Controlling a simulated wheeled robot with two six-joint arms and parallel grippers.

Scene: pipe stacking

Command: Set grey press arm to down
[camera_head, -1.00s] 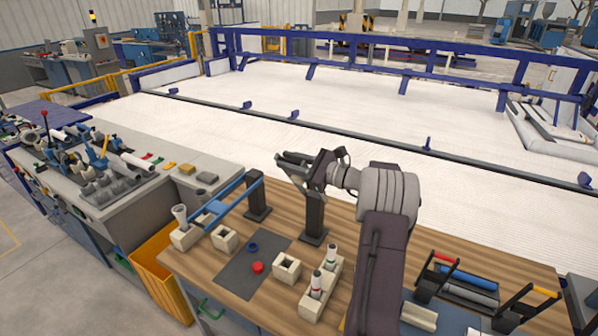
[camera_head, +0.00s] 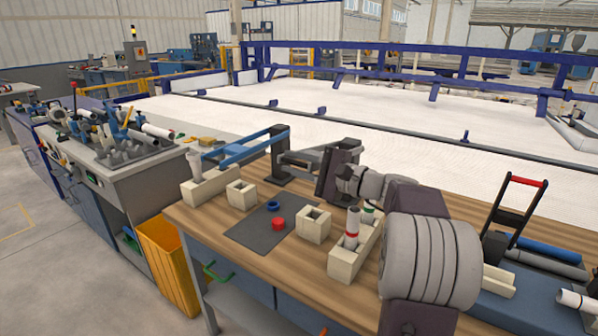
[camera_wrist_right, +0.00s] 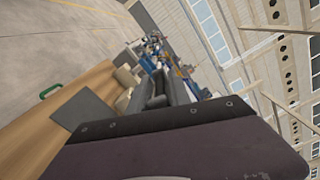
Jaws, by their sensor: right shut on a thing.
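The grey press arm (camera_head: 307,156) is at the back middle of the table in the head view, at the second dark post, right of the post with the blue press arm (camera_head: 245,148). My right gripper (camera_head: 288,161) reaches over from the right and is shut on the grey arm. Its dark body hides much of that post and the hinge, so the arm's exact angle is hard to tell. In the right wrist view, the grey fingers (camera_wrist_right: 168,90) point away over the table, with a grey bar between them. My left gripper is in neither view.
A cream block (camera_head: 312,226) stands below the gripper, beside a double block (camera_head: 345,262) holding upright pipes. A dark mat (camera_head: 250,236) carries a red cap (camera_head: 278,224) and a blue ring (camera_head: 273,206). A black rack with a red handle (camera_head: 527,182) stands right.

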